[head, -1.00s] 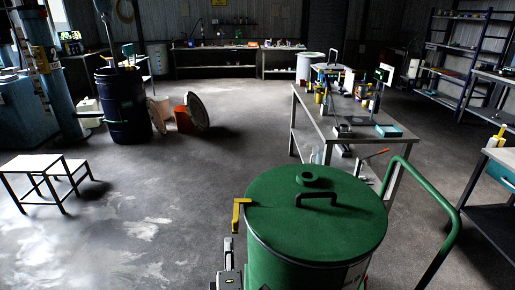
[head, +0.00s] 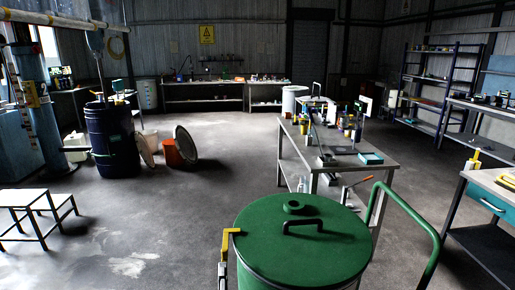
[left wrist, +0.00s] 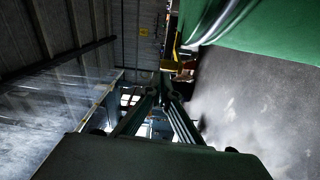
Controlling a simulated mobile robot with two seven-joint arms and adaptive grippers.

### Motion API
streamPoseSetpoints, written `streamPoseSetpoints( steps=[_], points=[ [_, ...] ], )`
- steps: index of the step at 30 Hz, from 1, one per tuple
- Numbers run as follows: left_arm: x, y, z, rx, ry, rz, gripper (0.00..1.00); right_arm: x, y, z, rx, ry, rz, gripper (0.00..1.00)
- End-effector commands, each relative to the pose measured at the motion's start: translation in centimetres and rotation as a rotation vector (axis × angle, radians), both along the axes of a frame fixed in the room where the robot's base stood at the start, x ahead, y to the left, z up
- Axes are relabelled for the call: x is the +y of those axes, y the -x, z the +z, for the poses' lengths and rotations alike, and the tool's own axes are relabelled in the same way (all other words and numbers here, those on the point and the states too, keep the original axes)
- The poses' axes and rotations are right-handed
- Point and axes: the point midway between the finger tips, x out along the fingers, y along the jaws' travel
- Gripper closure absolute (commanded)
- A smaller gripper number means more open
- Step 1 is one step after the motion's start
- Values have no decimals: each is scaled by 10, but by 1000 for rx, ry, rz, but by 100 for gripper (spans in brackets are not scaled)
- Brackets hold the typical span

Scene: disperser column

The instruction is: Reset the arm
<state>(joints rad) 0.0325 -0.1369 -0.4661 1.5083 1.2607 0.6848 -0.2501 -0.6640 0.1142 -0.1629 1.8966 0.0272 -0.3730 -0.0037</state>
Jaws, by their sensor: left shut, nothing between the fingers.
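The drum's green side (left wrist: 265,25) fills the upper right of the left wrist view. My right gripper is not in view.
A green rail (head: 412,225) curves right of the drum. A workbench (head: 330,160) with tools stands behind it. A dark blue barrel (head: 112,140) and a white step stool (head: 25,200) are on the left. Shelves and benches line the right. The middle floor is clear.

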Motion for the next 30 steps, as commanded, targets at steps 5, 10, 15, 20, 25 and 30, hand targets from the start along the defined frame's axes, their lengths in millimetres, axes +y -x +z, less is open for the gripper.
streamPoseSetpoints(
  steps=[5, 10, 15, 20, 25, 30],
  points=[
    [11, 40, -23, -16, -282, -100, 100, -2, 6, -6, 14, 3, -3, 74],
    [16, 95, -66, 27, -644, -254, 100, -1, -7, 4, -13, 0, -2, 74],
    [40, 174, -142, 174, -1091, -469, 100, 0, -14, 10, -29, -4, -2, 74],
    [81, 238, -197, 336, -1407, -625, 100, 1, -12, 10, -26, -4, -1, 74],
    [117, 277, -224, 452, -1594, -713, 100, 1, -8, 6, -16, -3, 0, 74],
    [128, 287, -230, 486, -1643, -734, 100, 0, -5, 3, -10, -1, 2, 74]
  ],
)
